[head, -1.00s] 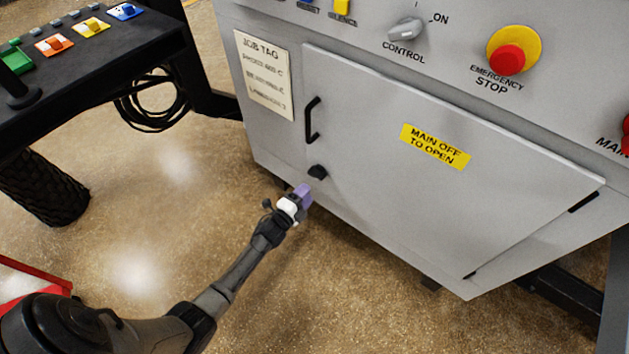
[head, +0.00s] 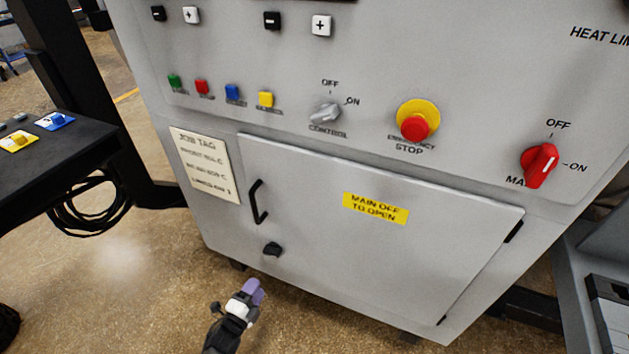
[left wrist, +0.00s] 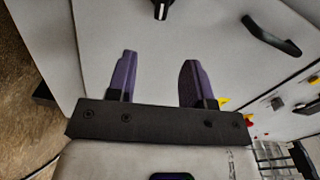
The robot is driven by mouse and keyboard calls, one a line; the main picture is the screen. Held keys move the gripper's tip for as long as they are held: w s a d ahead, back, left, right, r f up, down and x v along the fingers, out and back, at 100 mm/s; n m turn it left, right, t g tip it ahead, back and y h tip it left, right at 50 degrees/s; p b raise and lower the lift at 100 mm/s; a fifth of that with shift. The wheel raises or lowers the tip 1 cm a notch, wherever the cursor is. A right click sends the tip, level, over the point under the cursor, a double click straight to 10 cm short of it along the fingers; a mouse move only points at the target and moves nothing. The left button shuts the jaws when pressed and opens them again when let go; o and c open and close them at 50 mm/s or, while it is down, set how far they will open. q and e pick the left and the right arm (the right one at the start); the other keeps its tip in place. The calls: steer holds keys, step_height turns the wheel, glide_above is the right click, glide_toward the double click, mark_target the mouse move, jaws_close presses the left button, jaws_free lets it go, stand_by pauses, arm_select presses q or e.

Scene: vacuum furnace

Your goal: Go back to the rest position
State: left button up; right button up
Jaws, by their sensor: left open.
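My left gripper (head: 254,291) is low in front of the grey cabinet's lower door (head: 330,240), near the door's lower left. In the left wrist view, its two purple fingers (left wrist: 156,80) stand apart with nothing between them. The door looks shut. Its black handle (head: 258,202) and a small black latch knob (head: 272,249) are above the gripper; the gripper is apart from both. They also show at the top of the left wrist view, the knob (left wrist: 162,8) and the handle (left wrist: 270,36). My right gripper is not in view.
The cabinet panel holds a control switch (head: 325,112), an emergency stop (head: 415,125) and a red main switch (head: 540,165). A black table (head: 60,150) with coloured blocks stands at left, cables (head: 90,205) hanging under it. The floor (head: 120,270) between is clear.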

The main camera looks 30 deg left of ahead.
arm_select(q)
steer(key=s+a+f+n+g+y, duration=0.1)
steer(key=a+f+n+g+y, duration=0.35)
steer(key=n, duration=0.25)
steer(key=s+d+r+n+g+h+p, duration=0.2)
steer(key=s+d+r+n+g+p, duration=0.2)
steer(key=s+d+r, duration=0.55)
steer(key=s+d+r+n+g+h+p, duration=0.35)
steer(key=s+d+r, duration=0.25)
steer(key=r, duration=0.7)
steer(key=s+d+r+g+p, duration=0.1)
steer(key=s+d+r+p, duration=0.15)
steer(key=s+p, duration=0.2)
steer(key=s+d+r+g+p, duration=0.1)
steer(key=s+r+g+p, duration=0.1)
steer(key=s+r+p, duration=0.3)
steer(key=w+p+v, duration=0.2)
steer(key=p+v, duration=0.9)
steer(key=w+r+p+v, duration=0.1)
steer(key=w+p+v, duration=0.2)
steer(key=p+v, duration=0.8)
steer(key=w+d+r+p+v, duration=0.1)
steer(key=w+p+v, duration=0.1)
steer(key=p+v, duration=0.9)
steer(key=shift+w+a+m+t+p, duration=0.25)
steer(key=shift+m+t+p, duration=0.1)
steer(key=shift+p, duration=0.45)
